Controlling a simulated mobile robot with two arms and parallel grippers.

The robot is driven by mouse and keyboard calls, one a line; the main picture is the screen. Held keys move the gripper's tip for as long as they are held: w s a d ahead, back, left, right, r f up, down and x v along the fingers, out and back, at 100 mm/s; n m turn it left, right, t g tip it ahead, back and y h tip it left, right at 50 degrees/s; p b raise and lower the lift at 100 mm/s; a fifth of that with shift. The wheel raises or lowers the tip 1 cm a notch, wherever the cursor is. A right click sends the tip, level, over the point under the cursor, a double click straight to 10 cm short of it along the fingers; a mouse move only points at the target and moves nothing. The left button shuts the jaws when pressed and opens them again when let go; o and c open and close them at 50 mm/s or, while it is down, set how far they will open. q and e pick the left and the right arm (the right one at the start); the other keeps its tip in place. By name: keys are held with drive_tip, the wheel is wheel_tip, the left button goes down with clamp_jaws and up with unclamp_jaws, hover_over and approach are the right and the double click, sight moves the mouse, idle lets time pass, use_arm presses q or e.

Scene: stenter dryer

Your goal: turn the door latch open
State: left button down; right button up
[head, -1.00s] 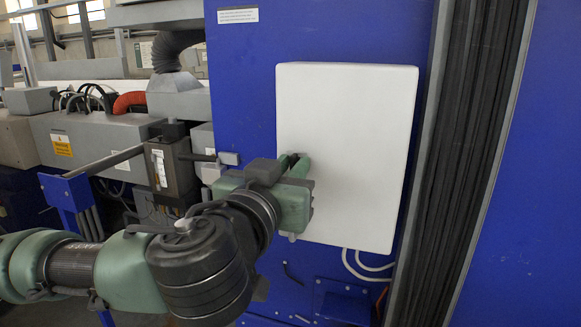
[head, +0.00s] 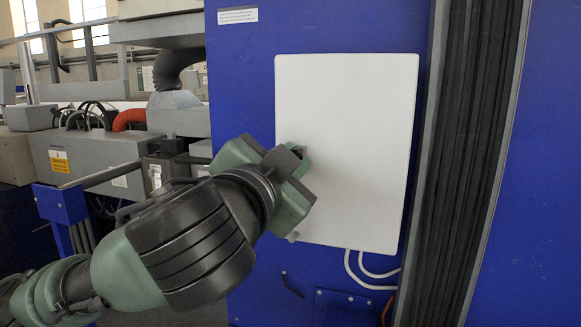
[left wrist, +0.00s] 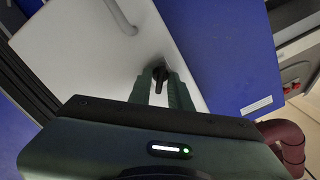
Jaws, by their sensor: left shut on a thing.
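The white cabinet door (head: 350,130) is on a blue panel in the head view. It looks shut. In the left wrist view the door (left wrist: 70,50) fills much of the upper left, and the small black latch (left wrist: 159,74) sits near its edge. My left gripper (left wrist: 162,84) is shut on the latch, one green finger on each side of it. In the head view my left gripper (head: 298,156) is at the door's left edge, rolled over at a slant, and hides the latch. My right gripper is in neither view.
A grey bar handle (left wrist: 121,18) stands out from the door in the wrist view. White cables (head: 365,268) hang below the cabinet. Grey machinery (head: 95,145) stands at left, and a dark ribbed column (head: 460,150) is to the right.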

use_arm(q)
drive_tip(key=m, duration=1)
drive_tip(key=shift+d+f+b, duration=0.1)
drive_tip(key=shift+f+b, duration=0.1)
drive_tip(key=shift+b, duration=0.15)
idle(0.3)
drive_tip(key=c, duration=1.6)
unclamp_jaws()
drive_tip(key=shift+o, duration=0.2)
drive_tip(key=shift+s, duration=0.1)
drive_tip(key=b+v, duration=0.2)
drive_tip(key=v, duration=0.5)
drive_tip(key=shift+s+b, duration=0.3)
drive_tip(key=shift+b, duration=0.05)
